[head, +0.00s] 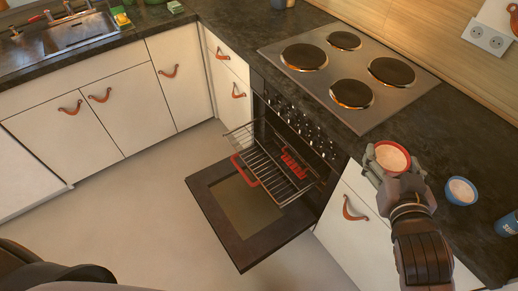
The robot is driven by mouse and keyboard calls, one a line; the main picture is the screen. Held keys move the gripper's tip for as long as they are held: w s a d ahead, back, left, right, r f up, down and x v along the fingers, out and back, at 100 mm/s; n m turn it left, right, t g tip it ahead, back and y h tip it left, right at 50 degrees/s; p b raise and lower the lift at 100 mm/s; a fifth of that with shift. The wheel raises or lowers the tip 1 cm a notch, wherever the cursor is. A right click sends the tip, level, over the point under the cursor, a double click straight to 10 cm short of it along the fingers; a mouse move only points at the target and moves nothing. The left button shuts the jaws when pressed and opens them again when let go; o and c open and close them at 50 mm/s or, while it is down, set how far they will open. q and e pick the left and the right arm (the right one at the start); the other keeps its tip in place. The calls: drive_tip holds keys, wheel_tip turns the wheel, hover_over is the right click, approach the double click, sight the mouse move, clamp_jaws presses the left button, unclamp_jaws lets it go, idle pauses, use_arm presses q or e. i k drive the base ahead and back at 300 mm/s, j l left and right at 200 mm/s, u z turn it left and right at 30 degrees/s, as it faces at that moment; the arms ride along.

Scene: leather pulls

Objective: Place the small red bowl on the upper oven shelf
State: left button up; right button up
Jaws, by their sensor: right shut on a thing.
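The small red bowl (391,157) has a red rim and a pale inside. My right gripper (393,174) is shut on it at the counter's front edge, right of the oven; the bowl looks upright. The oven (289,122) stands under the hob with its door (247,206) folded down. A wire oven shelf (258,160) sticks out of the opening above the door, left of the bowl and lower down. Something red (293,163) shows at the shelf; I cannot tell what it is. The deeper oven inside is hidden. My left gripper is not in view.
A hob (345,112) with dark plates lies behind the oven front. A blue bowl (461,191) and a blue container (508,224) stand on the counter right of my gripper. White cabinets with leather pulls flank the oven. The floor (150,205) left of the door is clear.

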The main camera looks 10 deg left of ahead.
sight(261, 160)
drive_tip(key=j+u, duration=0.4)
drive_tip(key=i+j+u, duration=0.15)
drive_tip(key=j+u, duration=0.25)
drive_tip(key=i+j, duration=0.15)
drive_tip(key=j, duration=0.15)
